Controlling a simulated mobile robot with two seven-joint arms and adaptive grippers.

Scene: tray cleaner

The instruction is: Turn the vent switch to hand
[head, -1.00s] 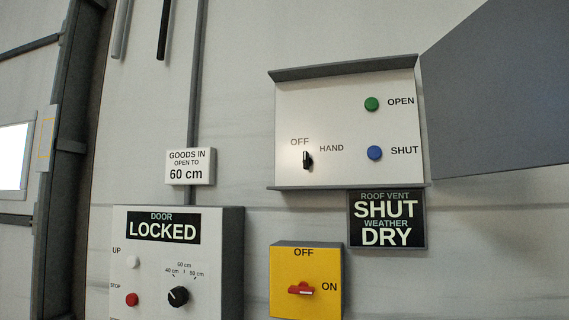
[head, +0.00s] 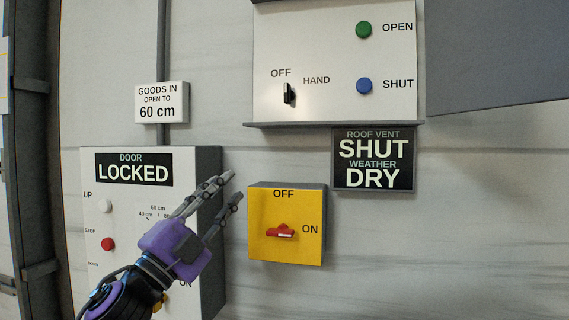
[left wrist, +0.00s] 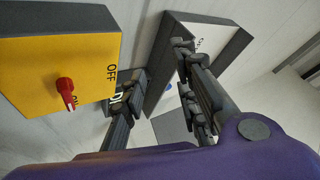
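The vent switch (head: 289,93) is a small black knob on the white roof vent panel (head: 340,55). It stands near upright, between the OFF label at its upper left and the HAND label at its right; it looks turned to OFF. My left gripper (head: 232,187), purple with grey fingers, is below and left of the switch, in front of the door box and apart from the panel. Its fingers are spread with nothing between them. In the left wrist view the open fingers (left wrist: 160,62) point toward the vent panel (left wrist: 207,38); the switch cannot be made out there. My right gripper is not in view.
A yellow box (head: 262,248) with a red switch (head: 281,231) is just right of my left gripper. The door box (head: 210,165) is behind it. A sign (head: 374,188) reads roof vent SHUT, weather DRY. A grey flap (head: 490,55) juts out at the upper right.

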